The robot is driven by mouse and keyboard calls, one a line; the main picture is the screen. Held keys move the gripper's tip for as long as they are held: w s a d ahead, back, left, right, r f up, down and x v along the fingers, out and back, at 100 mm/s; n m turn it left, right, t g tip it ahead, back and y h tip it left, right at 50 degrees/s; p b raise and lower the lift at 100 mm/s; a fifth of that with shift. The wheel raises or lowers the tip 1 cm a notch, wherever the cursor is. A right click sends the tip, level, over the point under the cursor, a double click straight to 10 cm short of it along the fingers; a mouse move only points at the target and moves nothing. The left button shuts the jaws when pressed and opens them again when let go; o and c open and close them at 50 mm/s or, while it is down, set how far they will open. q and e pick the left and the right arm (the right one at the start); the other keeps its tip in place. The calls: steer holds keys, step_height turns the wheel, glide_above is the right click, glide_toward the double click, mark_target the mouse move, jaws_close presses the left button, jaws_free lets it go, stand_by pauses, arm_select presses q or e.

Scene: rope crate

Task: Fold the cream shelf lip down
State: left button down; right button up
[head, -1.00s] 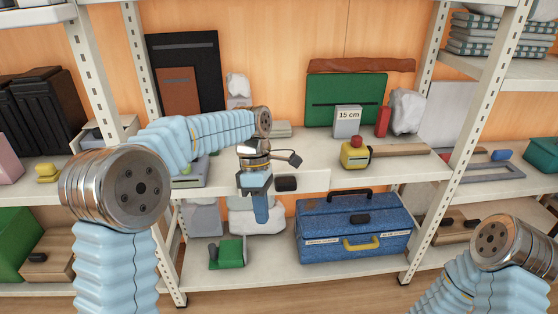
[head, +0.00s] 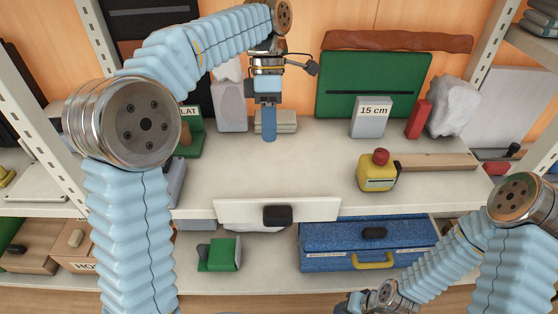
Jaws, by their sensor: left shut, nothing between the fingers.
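The cream shelf lip (head: 238,209) is a pale panel at the front edge of the middle shelf, with a black knob (head: 277,215) on its front face. Its top edge shows a little above the line of the shelf's front edge; its exact tilt is hard to tell. My left gripper (head: 268,138) points down, shut and empty, over the back part of the shelf, behind the lip and apart from it. My right arm comes in at the lower right, and its wrist runs off the bottom edge, so its fingers are hidden.
The middle shelf (head: 310,170) is clear behind the lip. A grey "15 cm" block (head: 370,117) and green panel (head: 345,85) stand behind. A blue toolbox (head: 330,235) sits below.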

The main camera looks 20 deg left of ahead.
mark_target(278, 218)
arm_select(q)
steer(key=b+x, duration=0.1)
steer(key=x, duration=0.3)
steer(key=b+x, duration=0.1)
steer(key=x, duration=0.4)
steer(key=shift+w+f, duration=0.1)
steer(key=shift+f, duration=0.2)
steer(key=s, duration=0.1)
steer(key=s+d, duration=0.1)
steer(key=s, duration=0.1)
steer(key=shift+s, duration=0.1)
steer(key=shift+s+d+f, duration=0.1)
steer(key=shift+s, duration=0.3)
arm_select(e)
steer(key=shift+w+f, duration=0.25)
steer(key=shift+f, duration=0.9)
arm_select(q)
steer(key=shift+s, duration=0.1)
arm_select(e)
steer(key=shift+d, duration=0.15)
arm_select(q)
steer(key=shift+s+d+t+b, duration=0.1)
steer(key=shift+s+t+b, duration=0.15)
steer(key=shift+t+b, duration=0.2)
arm_select(e)
steer(key=shift+s+d+f, duration=0.15)
steer(key=shift+d+f, duration=0.1)
steer(key=shift+d, duration=0.2)
